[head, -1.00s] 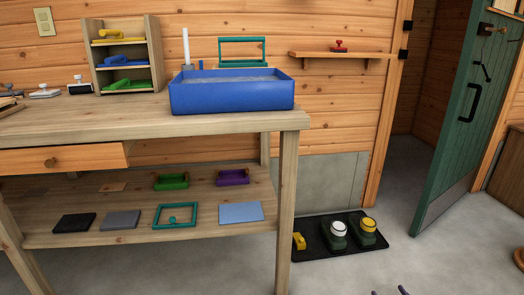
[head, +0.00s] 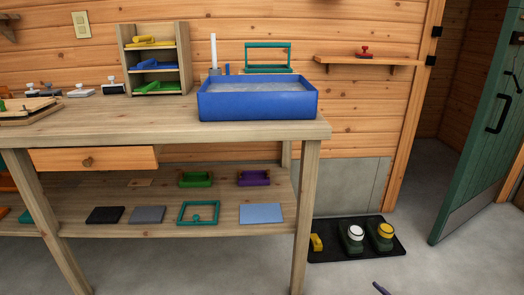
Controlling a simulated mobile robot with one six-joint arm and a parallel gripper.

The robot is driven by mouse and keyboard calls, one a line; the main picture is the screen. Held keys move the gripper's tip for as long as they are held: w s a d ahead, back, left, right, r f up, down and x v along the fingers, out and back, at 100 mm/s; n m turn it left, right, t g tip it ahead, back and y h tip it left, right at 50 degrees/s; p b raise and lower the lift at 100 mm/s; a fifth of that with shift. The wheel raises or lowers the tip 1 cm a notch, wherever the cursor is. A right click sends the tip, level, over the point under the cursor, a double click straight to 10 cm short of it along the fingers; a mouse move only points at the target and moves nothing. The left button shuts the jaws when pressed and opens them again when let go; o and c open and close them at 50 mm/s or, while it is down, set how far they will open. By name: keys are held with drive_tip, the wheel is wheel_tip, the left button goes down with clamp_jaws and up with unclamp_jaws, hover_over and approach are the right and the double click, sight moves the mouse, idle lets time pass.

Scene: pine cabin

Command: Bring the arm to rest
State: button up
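At the bottom edge of the head view, right of the middle, a small dark tip (head: 381,288) shows above the grey floor. It looks like the end of one finger of my gripper. The rest of my gripper and my arm lie below the picture, so I cannot see whether it is open, shut or holding anything. The visible tip touches nothing that I can see.
A wooden workbench (head: 240,131) carries a blue tub (head: 258,105) and a small shelf rack (head: 187,60). Its lower shelf (head: 120,222) holds several flat pieces. A green door (head: 485,150) stands open. Floor at lower right is clear.

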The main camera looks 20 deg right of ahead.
drive_tip(key=w+a+r+n+g+y+p, duration=0.2)
drive_tip(key=a+n+g+y+p, duration=0.15)
drive_tip(key=a, duration=0.65)
drive_tip(key=w+a+r+n+g+y+p, duration=0.1)
drive_tip(key=a+r+n+g+y+p, duration=0.2)
drive_tip(key=a, duration=0.7)
drive_tip(key=w+a+r+n+g+y+p, duration=0.15)
drive_tip(key=a+n+p, duration=0.3)
drive_tip(key=a, duration=0.65)
drive_tip(key=s+a+r+n+g+h+p, duration=0.1)
drive_tip(key=s+a+r+n+g+p, duration=0.45)
drive_tip(key=a, duration=0.35)
drive_tip(key=s+a+r+n+g+p, duration=0.4)
drive_tip(key=s+a+n+p, duration=0.25)
drive_tip(key=a, duration=0.35)
drive_tip(key=s+a+r+n+g+h+p, duration=0.2)
drive_tip(key=s+r+n+g+h+p, duration=0.2)
drive_tip(key=s+r+n+h+p, duration=0.3)
drive_tip(key=s+r+n+p, duration=0.3)
drive_tip(key=r, duration=0.2)
drive_tip(key=shift+s+r+n, duration=0.2)
drive_tip(key=shift+r+n, duration=0.1)
drive_tip(key=shift+n, duration=0.1)
drive_tip(key=shift+a, duration=0.1)
